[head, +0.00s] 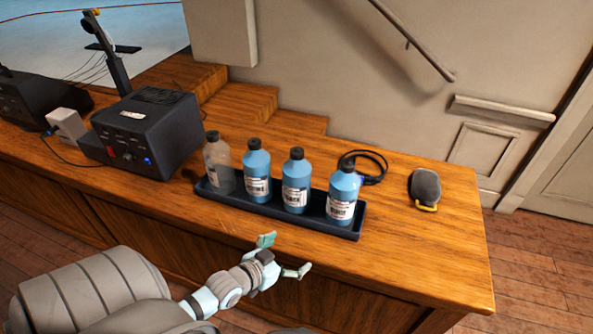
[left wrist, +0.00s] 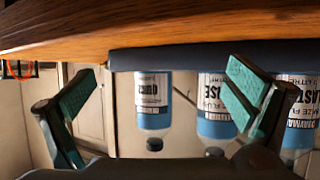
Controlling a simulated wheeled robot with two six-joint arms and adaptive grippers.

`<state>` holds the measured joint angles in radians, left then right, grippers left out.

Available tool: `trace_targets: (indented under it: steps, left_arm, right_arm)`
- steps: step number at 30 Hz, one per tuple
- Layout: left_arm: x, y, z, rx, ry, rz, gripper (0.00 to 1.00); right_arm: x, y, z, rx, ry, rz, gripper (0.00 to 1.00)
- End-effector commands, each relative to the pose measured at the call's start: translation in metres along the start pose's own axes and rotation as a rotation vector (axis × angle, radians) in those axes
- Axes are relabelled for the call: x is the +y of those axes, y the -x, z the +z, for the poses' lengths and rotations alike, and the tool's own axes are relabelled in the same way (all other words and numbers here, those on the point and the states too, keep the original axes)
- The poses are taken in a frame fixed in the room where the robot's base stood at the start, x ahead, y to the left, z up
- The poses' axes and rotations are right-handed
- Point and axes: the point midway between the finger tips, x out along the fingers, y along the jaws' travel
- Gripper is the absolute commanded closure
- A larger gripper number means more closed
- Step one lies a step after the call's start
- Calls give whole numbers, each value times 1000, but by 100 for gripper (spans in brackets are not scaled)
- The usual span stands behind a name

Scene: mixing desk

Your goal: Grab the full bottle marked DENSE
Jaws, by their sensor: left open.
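A clear, seemingly empty bottle (head: 217,168) and three blue-filled bottles stand upright in a dark tray (head: 285,221): a left blue one (head: 256,172), a middle one (head: 296,182) and a right one (head: 342,194). All have black caps and white labels. My left gripper (head: 283,256) is open and empty in front of the tray. In the upside-down left wrist view, the right blue bottle (left wrist: 153,121) shows between the fingers (left wrist: 165,93). The middle one (left wrist: 215,124) is partly behind a finger. I cannot surely read DENSE on any label. My right gripper is out of view.
A black box with buttons (head: 146,133) stands left of the tray on the wooden desk (head: 420,255). A coiled black cable (head: 368,167) lies behind the right bottle. A dark rounded object with a yellow edge (head: 425,187) lies farther right. The desk's front right is clear.

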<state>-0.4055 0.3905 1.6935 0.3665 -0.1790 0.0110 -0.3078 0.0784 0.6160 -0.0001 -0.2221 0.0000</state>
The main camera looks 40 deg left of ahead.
Motion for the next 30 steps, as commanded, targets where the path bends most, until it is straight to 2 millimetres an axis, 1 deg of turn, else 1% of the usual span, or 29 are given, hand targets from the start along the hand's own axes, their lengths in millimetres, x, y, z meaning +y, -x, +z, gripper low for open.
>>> trace_targets:
  steps: [1, 2, 3, 6, 9, 11, 14, 15, 18, 21, 23, 25, 29, 30]
  left_arm:
    - [-12, 3, -35, 99, 3, 0, 3]
    - [-24, 1, -40, 152, 12, -14, 3]
    - [-40, 0, -47, 218, 18, -41, 3]
    - [-74, 5, -68, 359, 28, -93, 3]
    - [-96, 10, -82, 447, 31, -128, 3]
    - [-102, 5, -88, 472, 31, -137, 3]
    - [-105, -17, -98, 479, 32, -139, 3]
    - [-107, -28, -102, 479, 33, -139, 3]
    - [-110, -52, -113, 477, 33, -139, 3]
    - [-112, -66, -120, 473, 32, -138, 3]
    - [-113, -70, -122, 473, 34, -138, 3]
    - [-113, -79, -122, 473, 33, -138, 3]
    - [-114, -108, -121, 474, 33, -139, 3]
    - [-115, -113, -127, 474, 31, -137, 3]
  right_arm:
    - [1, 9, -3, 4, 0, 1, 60]
    - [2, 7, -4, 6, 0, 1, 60]
    - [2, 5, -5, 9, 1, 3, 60]
    - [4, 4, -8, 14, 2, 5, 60]
    - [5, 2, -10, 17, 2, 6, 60]
    - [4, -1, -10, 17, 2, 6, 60]
    - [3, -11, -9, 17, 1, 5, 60]
    - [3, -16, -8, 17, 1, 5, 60]
    - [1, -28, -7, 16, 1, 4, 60]
    - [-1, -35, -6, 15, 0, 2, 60]
    - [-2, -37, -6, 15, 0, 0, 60]
    - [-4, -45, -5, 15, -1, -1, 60]
    - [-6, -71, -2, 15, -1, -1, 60]
    - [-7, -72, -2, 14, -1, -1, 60]
